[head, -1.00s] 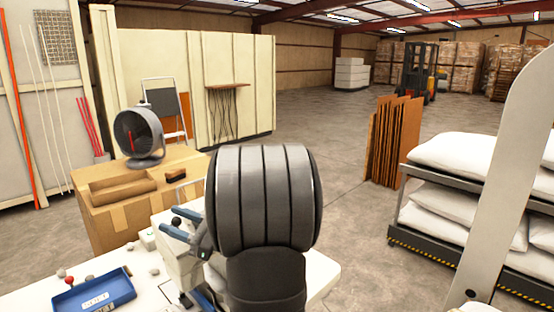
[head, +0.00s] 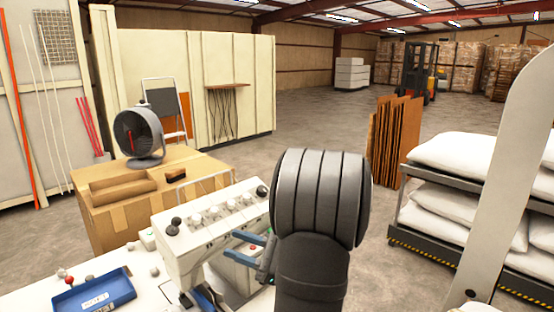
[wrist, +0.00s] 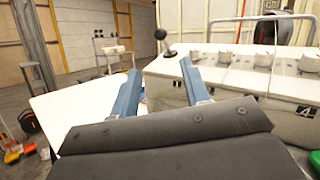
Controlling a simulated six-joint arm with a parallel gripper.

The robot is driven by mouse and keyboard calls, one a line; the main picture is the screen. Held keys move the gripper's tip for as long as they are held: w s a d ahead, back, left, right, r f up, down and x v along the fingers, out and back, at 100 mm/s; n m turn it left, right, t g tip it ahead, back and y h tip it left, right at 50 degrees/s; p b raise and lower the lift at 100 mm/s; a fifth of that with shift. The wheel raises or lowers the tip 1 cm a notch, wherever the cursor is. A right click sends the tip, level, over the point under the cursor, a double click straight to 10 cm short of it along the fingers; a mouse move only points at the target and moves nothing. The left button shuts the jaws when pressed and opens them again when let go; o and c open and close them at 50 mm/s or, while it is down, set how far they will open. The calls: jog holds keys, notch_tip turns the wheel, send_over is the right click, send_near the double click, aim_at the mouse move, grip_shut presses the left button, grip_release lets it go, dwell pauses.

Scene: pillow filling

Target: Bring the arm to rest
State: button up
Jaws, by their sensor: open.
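My gripper (head: 246,247) shows in the head view as two blue fingers beside the white control machine (head: 213,228), in front of its right part. The wide grey ribbed part of my arm (head: 318,200) hides what lies behind it. In the wrist view my gripper (wrist: 160,92) has its two blue fingers spread apart with nothing between them. The machine (wrist: 240,75) with its black ball-topped lever (wrist: 161,36) and several white knobs stands beyond and right of the fingers. I cannot tell whether a finger touches it.
A blue tray (head: 95,292) lies on the white table (head: 30,300) at front left. A cardboard box (head: 130,222) bears a grey fan (head: 139,136). White pillows (head: 450,155) lie on a rack at right. Open floor (head: 320,125) lies behind.

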aim_at(174, 220)
jog(key=x, duration=1.6)
jog(key=shift+a+r, duration=0.1)
jog(key=shift+a, duration=0.05)
jog(key=shift+w+r+m+t+h, duration=0.25)
jog(key=shift+m+t+h, duration=0.05)
jog(key=shift+m+h, duration=0.35)
jog(key=shift+w+a+r+m+h, duration=0.1)
jog(key=shift+w+a+m+h, duration=0.15)
jog(key=shift+m+h, duration=0.25)
jog(key=shift+w+a+r+m+h, duration=0.1)
jog(key=shift+w+a+m+h, duration=0.15)
jog(key=shift+h, duration=0.4)
jog(key=s+d, duration=0.2)
jog(key=d, duration=1.4)
jog(key=shift+s+d, duration=0.35)
jog(key=shift+s, duration=0.05)
